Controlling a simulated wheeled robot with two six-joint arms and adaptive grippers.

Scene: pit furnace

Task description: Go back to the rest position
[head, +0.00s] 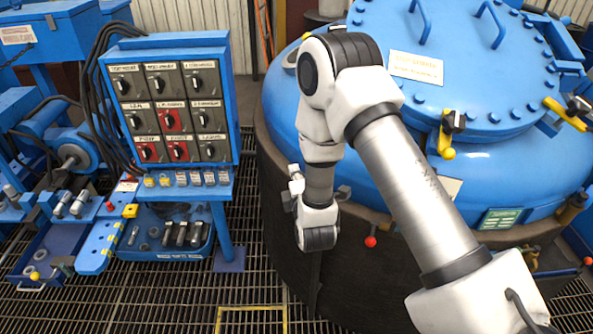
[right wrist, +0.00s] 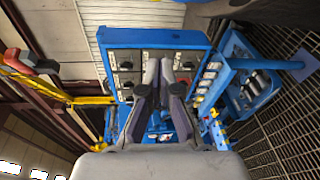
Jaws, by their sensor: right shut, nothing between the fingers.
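My right arm comes in from the lower right of the head view and bends down in front of the blue furnace. My right gripper (right wrist: 159,72) shows in the right wrist view with its two fingers close together, shut and empty. In the wrist view the panel (right wrist: 108,38) stands beyond the fingertips. My left gripper is not in view.
The round furnace (head: 530,165) with a bolted lid (head: 465,70) fills the right side. A blue bench (head: 100,245) with bins of small parts stands below the panel. Grating floor (head: 150,300) lies open in front. Yellow and red bars (right wrist: 40,75) show at left in the wrist view.

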